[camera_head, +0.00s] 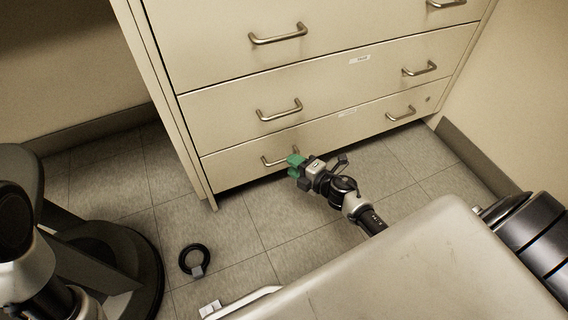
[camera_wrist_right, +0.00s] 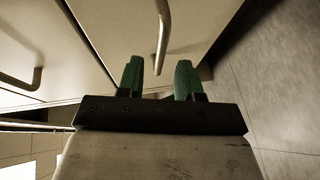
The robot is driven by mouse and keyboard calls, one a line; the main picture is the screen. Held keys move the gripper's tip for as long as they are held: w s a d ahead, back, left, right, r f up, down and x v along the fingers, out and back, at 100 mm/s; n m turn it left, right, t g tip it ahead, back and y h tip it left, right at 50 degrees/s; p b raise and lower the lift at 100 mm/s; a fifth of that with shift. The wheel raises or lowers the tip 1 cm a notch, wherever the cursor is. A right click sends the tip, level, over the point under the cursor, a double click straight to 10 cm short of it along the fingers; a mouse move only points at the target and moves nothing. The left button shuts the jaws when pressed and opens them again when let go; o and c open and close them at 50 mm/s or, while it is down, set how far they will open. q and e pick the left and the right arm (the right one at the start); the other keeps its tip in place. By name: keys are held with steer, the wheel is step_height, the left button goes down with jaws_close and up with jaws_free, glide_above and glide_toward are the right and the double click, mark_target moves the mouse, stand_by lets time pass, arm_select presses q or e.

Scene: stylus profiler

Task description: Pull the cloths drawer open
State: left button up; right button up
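A cream cabinet shows several drawers in the head view, each with bar handles. The small labels (camera_head: 359,60) are too small to read, so I cannot tell which is the cloths drawer. My right gripper (camera_head: 297,166), with green fingertips, is at the left handle (camera_head: 267,161) of the lowest drawer (camera_head: 325,137). In the right wrist view the fingers (camera_wrist_right: 159,80) are apart, and the handle bar (camera_wrist_right: 163,35) runs towards the gap between them. I see no clear contact. The lowest drawer appears flush with the cabinet front. My left gripper does not show.
A black ring (camera_head: 184,257) with a grey tab lies on the tiled floor. A pale flat surface (camera_head: 430,265) fills the lower right. A wall (camera_head: 510,120) stands close to the cabinet's right side. The floor left of the cabinet (camera_head: 120,180) is clear.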

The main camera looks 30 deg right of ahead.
steer(key=shift+b+x, duration=0.65)
steer(key=shift+x, duration=1.55)
steer(key=shift+c, duration=0.3)
jaws_close()
